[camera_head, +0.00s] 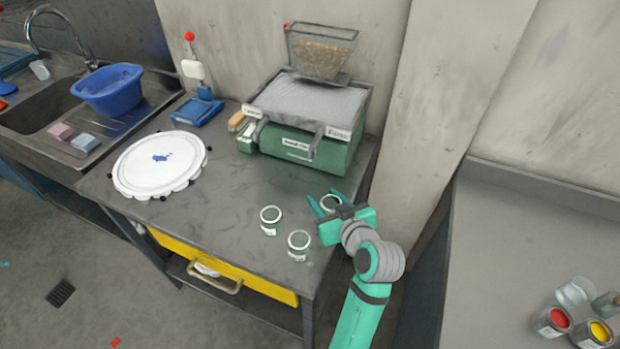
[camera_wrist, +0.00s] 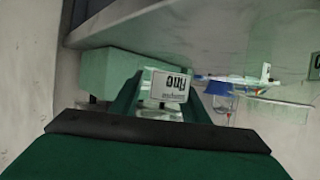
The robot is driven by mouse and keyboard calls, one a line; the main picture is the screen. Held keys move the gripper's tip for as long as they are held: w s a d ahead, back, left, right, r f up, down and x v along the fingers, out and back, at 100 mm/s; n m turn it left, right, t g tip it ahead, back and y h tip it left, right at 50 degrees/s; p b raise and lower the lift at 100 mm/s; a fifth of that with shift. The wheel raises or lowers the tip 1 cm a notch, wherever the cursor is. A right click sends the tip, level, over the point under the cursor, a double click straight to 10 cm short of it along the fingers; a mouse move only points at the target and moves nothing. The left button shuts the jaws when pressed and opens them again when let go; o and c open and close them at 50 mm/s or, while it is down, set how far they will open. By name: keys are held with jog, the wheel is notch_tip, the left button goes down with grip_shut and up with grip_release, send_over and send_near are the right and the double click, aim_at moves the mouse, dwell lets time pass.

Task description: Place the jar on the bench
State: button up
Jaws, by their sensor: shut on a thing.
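My gripper (camera_head: 326,207) is at the right end of the grey bench (camera_head: 235,215), its teal fingers shut around a small clear jar (camera_head: 331,202) with a pale rim. In the wrist view the jar's white label (camera_wrist: 170,86) shows upside down between the fingers (camera_wrist: 162,100). The jar looks upright; I cannot tell whether its base touches the bench top. Two similar jars stand on the bench to the left of my gripper, one further back (camera_head: 270,215) and one nearer the front edge (camera_head: 299,241).
A green mill (camera_head: 300,148) with a glass hopper (camera_head: 321,50) stands behind the jars. A round white lid-like disc (camera_head: 160,164) lies at the left. A blue basin (camera_head: 108,90) sits by the sink. Paint jars (camera_head: 597,334) stand on a right-hand counter. The bench's middle is clear.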

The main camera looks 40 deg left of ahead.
send_over(307, 185)
jog(key=shift+f, duration=1.75)
jog(key=o, duration=1)
jog(key=shift+f, duration=0.15)
jog(key=shift+r, duration=0.2)
jog(key=v, duration=1.2)
jog(key=shift+f, duration=0.1)
jog(key=shift+w+d, duration=0.1)
